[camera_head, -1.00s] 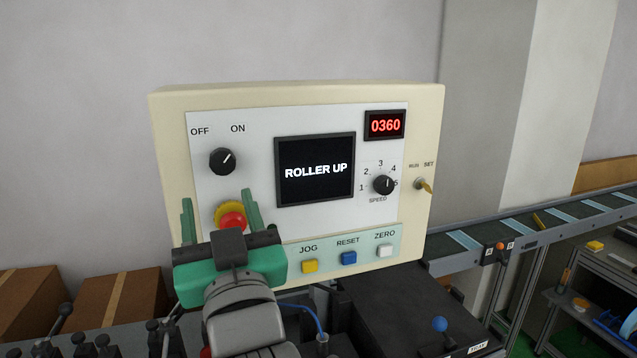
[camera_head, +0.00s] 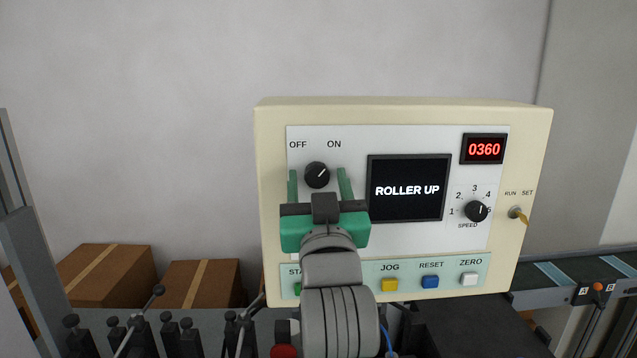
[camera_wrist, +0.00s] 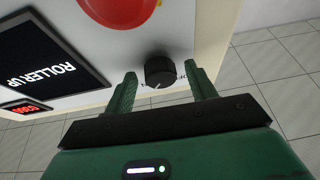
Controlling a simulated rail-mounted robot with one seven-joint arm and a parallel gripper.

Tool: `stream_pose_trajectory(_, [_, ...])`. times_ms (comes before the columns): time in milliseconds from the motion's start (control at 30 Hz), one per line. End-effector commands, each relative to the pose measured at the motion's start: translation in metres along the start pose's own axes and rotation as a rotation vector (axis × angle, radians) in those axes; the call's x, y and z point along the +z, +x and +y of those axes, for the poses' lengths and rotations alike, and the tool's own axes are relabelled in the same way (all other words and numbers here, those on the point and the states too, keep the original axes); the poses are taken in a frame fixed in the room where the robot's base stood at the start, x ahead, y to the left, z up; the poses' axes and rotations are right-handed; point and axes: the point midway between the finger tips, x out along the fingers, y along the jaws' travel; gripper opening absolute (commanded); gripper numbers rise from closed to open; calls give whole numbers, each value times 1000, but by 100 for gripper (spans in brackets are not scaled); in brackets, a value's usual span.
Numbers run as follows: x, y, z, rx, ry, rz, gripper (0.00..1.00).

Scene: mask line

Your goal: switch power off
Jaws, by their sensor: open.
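The power knob (camera_head: 317,175) is a round black dial on the control panel (camera_head: 400,138), below the labels OFF and ON. Its white mark points up and right, toward ON. My gripper (camera_head: 318,182) has green fingers and is open in front of the knob, one finger on each side of it in the picture. In the wrist view the knob (camera_wrist: 159,71) shows between and beyond the two fingertips (camera_wrist: 162,82), and they look apart from it. The screen (camera_head: 408,188) reads ROLLER UP and the red display (camera_head: 484,149) reads 0360.
A speed dial (camera_head: 476,211) and a key switch (camera_head: 516,213) are on the right. JOG (camera_head: 390,285), RESET (camera_head: 430,282) and ZERO (camera_head: 469,279) buttons line the bottom. A red stop button (camera_wrist: 118,8) is near the gripper in the wrist view. Levers (camera_head: 140,335) stand at lower left.

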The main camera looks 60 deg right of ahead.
Motion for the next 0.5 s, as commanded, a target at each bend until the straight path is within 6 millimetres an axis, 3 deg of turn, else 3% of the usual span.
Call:
stream_pose_trajectory(33, [0, 0, 0, 0, 0, 0, 50])
stream_pose_trajectory(233, [0, 0, 0, 0, 0, 0, 11])
stream_pose_trajectory(500, [-1, 0, 1, -10, -25, -2, 11])
